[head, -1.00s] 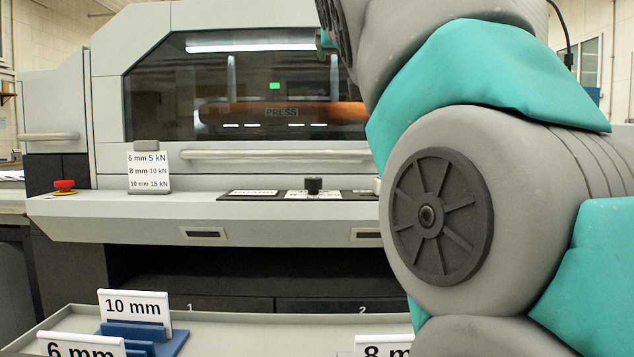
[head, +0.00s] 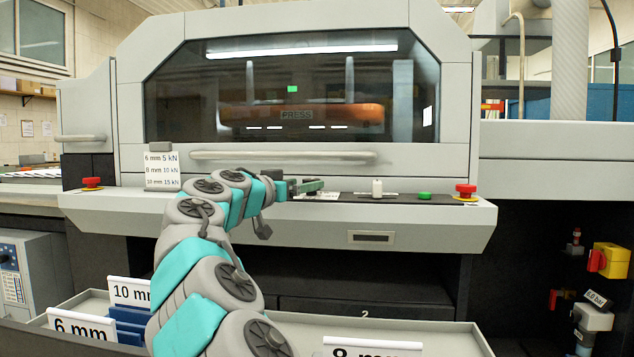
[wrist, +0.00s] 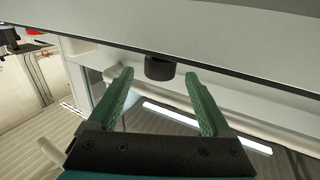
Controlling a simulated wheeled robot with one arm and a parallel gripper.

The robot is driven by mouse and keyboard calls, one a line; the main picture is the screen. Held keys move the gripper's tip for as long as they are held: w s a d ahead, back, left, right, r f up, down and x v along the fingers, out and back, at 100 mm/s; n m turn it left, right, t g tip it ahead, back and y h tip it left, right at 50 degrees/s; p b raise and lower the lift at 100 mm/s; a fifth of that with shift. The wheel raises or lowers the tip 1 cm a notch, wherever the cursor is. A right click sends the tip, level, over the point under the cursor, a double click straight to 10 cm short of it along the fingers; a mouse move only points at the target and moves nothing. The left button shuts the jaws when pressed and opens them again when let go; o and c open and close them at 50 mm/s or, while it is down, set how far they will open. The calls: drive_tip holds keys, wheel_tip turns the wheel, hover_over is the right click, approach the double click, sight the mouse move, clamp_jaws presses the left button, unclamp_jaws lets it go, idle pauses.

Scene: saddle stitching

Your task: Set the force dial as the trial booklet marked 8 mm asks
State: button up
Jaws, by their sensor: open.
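The force dial is a black knob (wrist: 160,67). In the wrist view it stands just beyond and between my fingertips, with no clear contact. In the head view my gripper (head: 306,187) reaches over the press's control ledge from the left and hides the dial. My gripper's green fingers are open and empty; they also show in the wrist view (wrist: 158,75). The dial's scale and pointer cannot be read. A white card (head: 161,170) on the press reads 6 mm 5 kN, 8 mm 10 kN, 10 mm 15 kN. The 8 mm label (head: 372,347) is cut off at the bottom edge.
Right of my gripper on the ledge are a white knob (head: 377,187), a green button (head: 425,196) and a red stop button (head: 466,190). Another red stop button (head: 92,183) is at left. Labels 10 mm (head: 128,291) and 6 mm (head: 80,326) stand in the front tray (head: 440,334).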

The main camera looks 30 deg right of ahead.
sight(318, 196)
drive_tip(key=p+x, duration=0.1)
drive_tip(key=x, duration=0.6)
drive_tip(key=shift+c, duration=0.2)
clamp_jaws()
idle(0.4)
